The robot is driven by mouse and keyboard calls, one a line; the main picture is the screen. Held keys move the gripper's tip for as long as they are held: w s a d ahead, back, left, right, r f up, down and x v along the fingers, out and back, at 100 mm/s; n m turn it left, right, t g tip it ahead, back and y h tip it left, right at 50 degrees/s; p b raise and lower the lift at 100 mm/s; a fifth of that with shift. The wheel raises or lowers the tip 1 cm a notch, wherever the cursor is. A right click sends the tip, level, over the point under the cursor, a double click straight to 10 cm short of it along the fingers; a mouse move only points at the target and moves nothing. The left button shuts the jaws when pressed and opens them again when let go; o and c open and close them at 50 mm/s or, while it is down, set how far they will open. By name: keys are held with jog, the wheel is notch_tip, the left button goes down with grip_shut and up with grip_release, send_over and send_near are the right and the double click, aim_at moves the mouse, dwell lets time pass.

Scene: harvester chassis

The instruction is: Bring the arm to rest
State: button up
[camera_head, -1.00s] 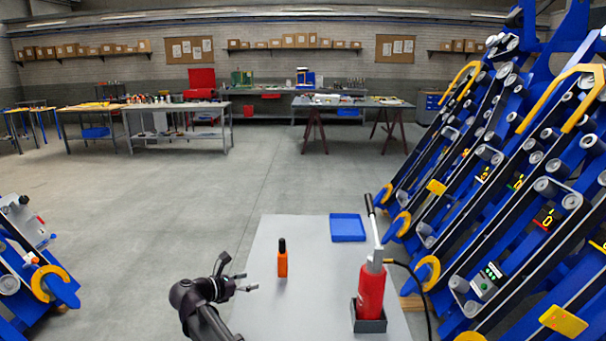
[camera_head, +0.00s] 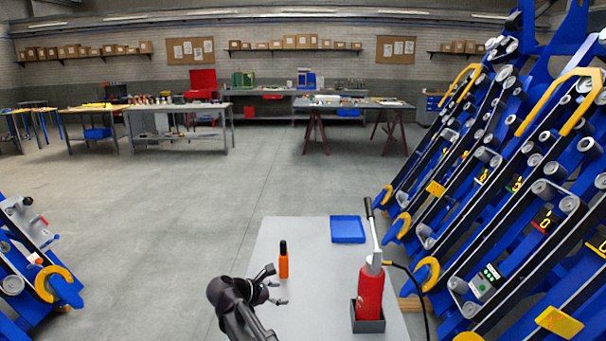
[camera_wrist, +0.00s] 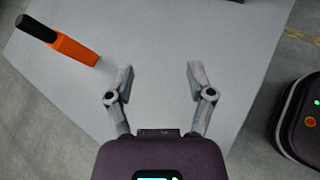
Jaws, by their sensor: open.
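My gripper (camera_head: 279,285) is open and empty at the left part of the grey table (camera_head: 318,270), in the head view. In the wrist view my gripper (camera_wrist: 160,82) shows both fingers spread over bare table top, with nothing between them. An orange bottle-like thing with a black top (camera_head: 284,264) stands upright on the table just beyond my gripper. In the wrist view the orange thing (camera_wrist: 72,48) is left of the left finger and apart from it.
A blue tray (camera_head: 347,230) lies at the table's far right. A red tool with a long handle (camera_head: 369,292) stands in a dark holder at the near right, with a black cable. The blue harvester chassis (camera_head: 500,180) rises at the right. Open floor (camera_head: 170,220) lies to the left.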

jog(key=s+d+m+g+y+p, duration=0.3)
jog(key=s+d+m, duration=0.5)
jog(key=d+m, duration=0.3)
jog(key=s+d+m+g+y+p, duration=0.4)
jog(key=s+d+m+y+p, duration=0.2)
jog(key=s+d+m, duration=0.3)
jog(key=shift+d+m+y, duration=0.4)
jog(key=shift+d+m, duration=0.7)
jog(key=shift+d, duration=0.8)
jog(key=shift+s, duration=0.1)
jog(key=o, duration=0.4)
jog(key=shift+c, duration=0.2)
jog(key=c, duration=0.5)
